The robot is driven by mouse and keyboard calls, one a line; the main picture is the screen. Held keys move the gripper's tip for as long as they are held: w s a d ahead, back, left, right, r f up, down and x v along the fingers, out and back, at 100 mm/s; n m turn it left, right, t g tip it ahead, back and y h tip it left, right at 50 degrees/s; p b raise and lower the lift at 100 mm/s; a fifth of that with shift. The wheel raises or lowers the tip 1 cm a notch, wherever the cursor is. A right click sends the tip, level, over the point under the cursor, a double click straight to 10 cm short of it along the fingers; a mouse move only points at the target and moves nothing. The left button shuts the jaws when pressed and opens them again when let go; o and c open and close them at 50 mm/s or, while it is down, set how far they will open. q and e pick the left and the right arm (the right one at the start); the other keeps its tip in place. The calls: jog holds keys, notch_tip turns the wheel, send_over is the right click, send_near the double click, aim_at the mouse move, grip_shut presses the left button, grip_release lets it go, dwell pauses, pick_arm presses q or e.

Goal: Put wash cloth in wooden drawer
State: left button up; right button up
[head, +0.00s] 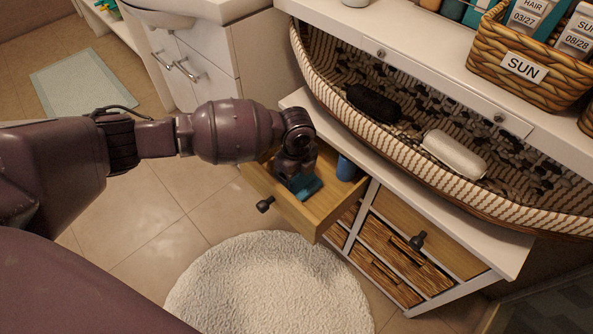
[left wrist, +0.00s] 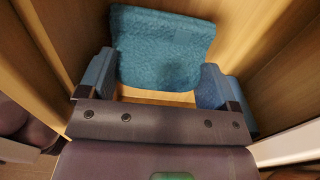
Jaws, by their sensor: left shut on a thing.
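The wash cloth is a teal folded cloth (head: 304,187) inside the open wooden drawer (head: 315,222), below my left gripper. My left gripper (head: 297,172) points down into the drawer and is shut on the cloth. In the left wrist view the cloth (left wrist: 163,48) spans the space between the two blue-padded fingers (left wrist: 155,85), with the drawer's wooden walls around it. Whether the cloth touches the drawer bottom cannot be told. My right gripper is not in view.
A blue item (head: 345,168) sits in the drawer right of the gripper. Closed wooden (head: 425,230) and wicker drawers are to the right. A long woven basket (head: 400,130) with a black and a white roll overhangs the cabinet top. A round white rug (head: 270,290) lies in front.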

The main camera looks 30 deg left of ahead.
pick_arm(q)
jog(key=shift+f, duration=0.2)
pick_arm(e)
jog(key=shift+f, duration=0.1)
pick_arm(q)
jog(key=o, duration=0.7)
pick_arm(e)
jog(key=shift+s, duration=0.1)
pick_arm(q)
notch_tip(320, 180, up, 6)
jog(key=shift+w+r+p, duration=0.1)
jog(key=shift+w+p, duration=0.05)
jog(key=shift+p, duration=0.85)
notch_tip(320, 180, up, 6)
jog(key=p, duration=0.2)
jog(key=shift+s, duration=0.2)
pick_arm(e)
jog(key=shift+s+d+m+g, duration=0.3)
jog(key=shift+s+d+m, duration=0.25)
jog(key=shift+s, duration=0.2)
pick_arm(q)
jog(key=shift+r, duration=0.1)
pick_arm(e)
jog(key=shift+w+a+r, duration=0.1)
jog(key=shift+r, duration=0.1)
